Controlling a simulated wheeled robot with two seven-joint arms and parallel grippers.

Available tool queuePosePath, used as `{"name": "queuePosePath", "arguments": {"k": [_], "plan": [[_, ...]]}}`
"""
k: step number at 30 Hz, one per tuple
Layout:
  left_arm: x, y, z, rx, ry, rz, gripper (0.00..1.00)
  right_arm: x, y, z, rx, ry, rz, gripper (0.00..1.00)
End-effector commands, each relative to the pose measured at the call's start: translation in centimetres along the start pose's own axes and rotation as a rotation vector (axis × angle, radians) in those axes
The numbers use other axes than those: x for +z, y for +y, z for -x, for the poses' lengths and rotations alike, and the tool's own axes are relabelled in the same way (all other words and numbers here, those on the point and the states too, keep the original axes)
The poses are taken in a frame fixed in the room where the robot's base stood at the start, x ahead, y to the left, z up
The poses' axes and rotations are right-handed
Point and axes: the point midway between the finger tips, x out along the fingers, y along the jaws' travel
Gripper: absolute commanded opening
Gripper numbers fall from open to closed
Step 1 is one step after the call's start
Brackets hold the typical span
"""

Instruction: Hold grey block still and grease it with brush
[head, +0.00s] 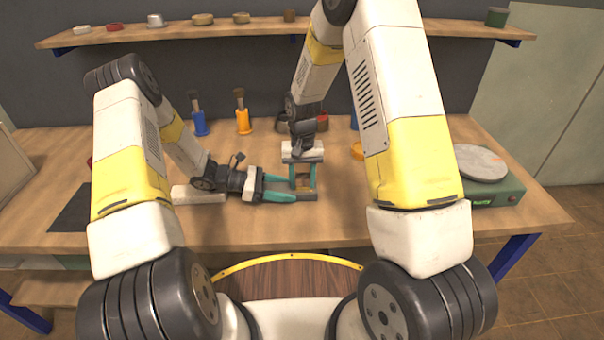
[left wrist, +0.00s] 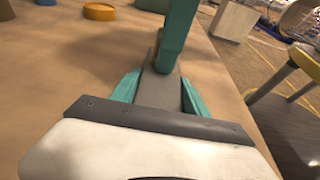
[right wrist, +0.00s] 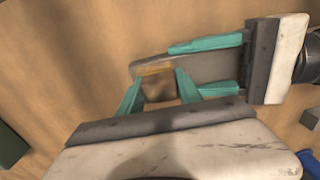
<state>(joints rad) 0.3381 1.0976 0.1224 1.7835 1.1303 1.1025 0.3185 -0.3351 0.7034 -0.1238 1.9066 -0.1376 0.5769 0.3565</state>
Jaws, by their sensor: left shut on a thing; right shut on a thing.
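The grey block (head: 308,197) lies on the wooden table in front of me. My left gripper (head: 279,188) is shut on its left end, one teal finger on each side; the grip also shows in the left wrist view (left wrist: 158,90). My right gripper (head: 302,176) points down over the block's free end and is shut on the brush (right wrist: 160,88), a brown piece between its fingers. In the right wrist view, a yellowish patch (right wrist: 155,68) shows on the grey block where the brush meets it. Whether the bristles touch is hard to tell.
A pale block (head: 198,195) lies left of my left gripper. A green device with a round plate (head: 482,164) stands at right. A shelf (head: 270,28) runs along the wall.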

Motion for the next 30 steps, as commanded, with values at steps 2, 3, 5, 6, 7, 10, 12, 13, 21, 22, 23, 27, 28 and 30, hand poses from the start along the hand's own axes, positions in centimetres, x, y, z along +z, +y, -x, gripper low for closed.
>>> {"name": "queuePosePath", "arguments": {"k": [2, 3, 5, 6, 7, 10, 12, 13, 21, 22, 23, 27, 28, 30], "plan": [[0.0, 0.0, 0.0, 0.001, 0.000, 0.000, 0.27, 0.8, 0.0, 0.0, 0.001, -0.003, 0.001, 0.03], [0.0, 0.0, 0.0, 0.001, 0.000, 0.000, 0.27, 1.2, 0.0, 0.0, 0.001, -0.003, 0.001, 0.03], [0.0, 0.0, 0.0, 0.001, 0.000, 0.000, 0.27, 1.8, 0.0, 0.0, 0.001, -0.003, 0.002, 0.03], [0.0, 0.1, 0.0, 0.001, 0.000, 0.000, 0.27, 2.1, 0.0, 0.0, 0.001, -0.003, 0.002, 0.03], [0.0, 0.1, 0.0, 0.001, 0.000, 0.000, 0.27, 2.4, 0.0, 0.0, 0.001, -0.003, 0.002, 0.03], [0.0, 0.1, 0.0, 0.001, 0.000, 0.000, 0.27, 3.3, 0.0, 0.0, 0.001, -0.003, 0.001, 0.03], [0.0, 0.1, 0.0, 0.001, 0.000, 0.000, 0.27, 2.4, 0.0, -0.1, 0.001, -0.001, 0.000, 0.03], [0.0, 0.1, 0.0, 0.001, 0.000, 0.000, 0.27, 2.1, 0.0, 0.0, 0.001, 0.000, -0.001, 0.03], [0.0, 0.0, 0.0, 0.001, 0.000, 0.000, 0.27, -0.4, 0.1, 0.0, 0.001, -0.001, -0.001, 0.03], [0.0, 0.0, 0.0, 0.001, 0.000, 0.000, 0.27, -0.7, 0.0, -0.1, 0.001, 0.000, -0.001, 0.03], [0.0, 0.0, 0.0, 0.001, 0.000, 0.000, 0.27, -0.9, 0.0, -0.1, 0.001, 0.000, -0.001, 0.03], [0.0, 0.0, 0.0, 0.000, 0.000, 0.000, 0.27, -2.2, 0.1, 0.0, 0.000, 0.000, -0.001, 0.03], [0.0, 0.0, 0.0, 0.000, 0.000, 0.000, 0.27, -2.5, 0.1, -0.1, 0.000, 0.000, -0.001, 0.03], [0.0, 0.0, 0.0, 0.000, 0.000, 0.000, 0.27, -3.1, 0.1, -0.1, 0.000, -0.001, 0.000, 0.03]]}}
